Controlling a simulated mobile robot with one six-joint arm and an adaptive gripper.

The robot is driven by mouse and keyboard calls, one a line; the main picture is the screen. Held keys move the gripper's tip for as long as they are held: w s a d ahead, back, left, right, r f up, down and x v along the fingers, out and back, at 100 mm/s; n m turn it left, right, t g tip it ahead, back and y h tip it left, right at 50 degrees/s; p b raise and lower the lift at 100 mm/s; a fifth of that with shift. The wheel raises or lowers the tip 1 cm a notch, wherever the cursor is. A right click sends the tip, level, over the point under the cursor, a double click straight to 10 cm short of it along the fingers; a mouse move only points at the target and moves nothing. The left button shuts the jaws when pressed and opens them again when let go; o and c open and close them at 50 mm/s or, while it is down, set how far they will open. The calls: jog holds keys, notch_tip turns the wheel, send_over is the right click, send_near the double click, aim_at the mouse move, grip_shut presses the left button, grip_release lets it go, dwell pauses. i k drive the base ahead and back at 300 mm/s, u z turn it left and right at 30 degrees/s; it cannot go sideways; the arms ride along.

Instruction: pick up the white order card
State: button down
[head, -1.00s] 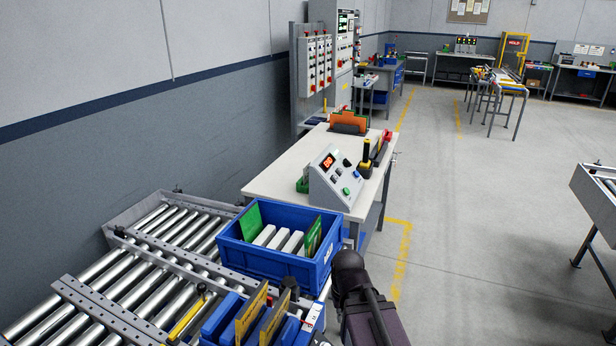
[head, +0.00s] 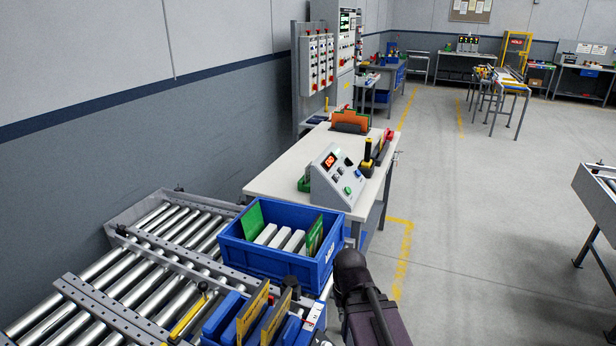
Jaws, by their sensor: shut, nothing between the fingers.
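I cannot clearly make out a white order card. A small white piece with dark and red marks (head: 314,314) shows at the conveyor's right edge, near the bottom of the head view; I cannot tell whether it is the card. A dark part of my arm stands just right of the blue bin (head: 262,262). My gripper's fingers are not in view. The bin holds several white blocks (head: 280,238), a green card (head: 251,222) and another green card at its right side.
The roller conveyor (head: 110,283) fills the lower left. Yellow-edged boards (head: 252,314) stand among blue holders in front. Open floor (head: 480,250) lies to the right.

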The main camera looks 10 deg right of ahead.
aim_at(307, 168)
jog(key=k, duration=1.35)
jog(key=z, duration=0.55)
jog(key=i, duration=0.85)
jog(key=z, duration=0.95)
jog(key=i, duration=2.35)
jog(key=u, duration=0.4)
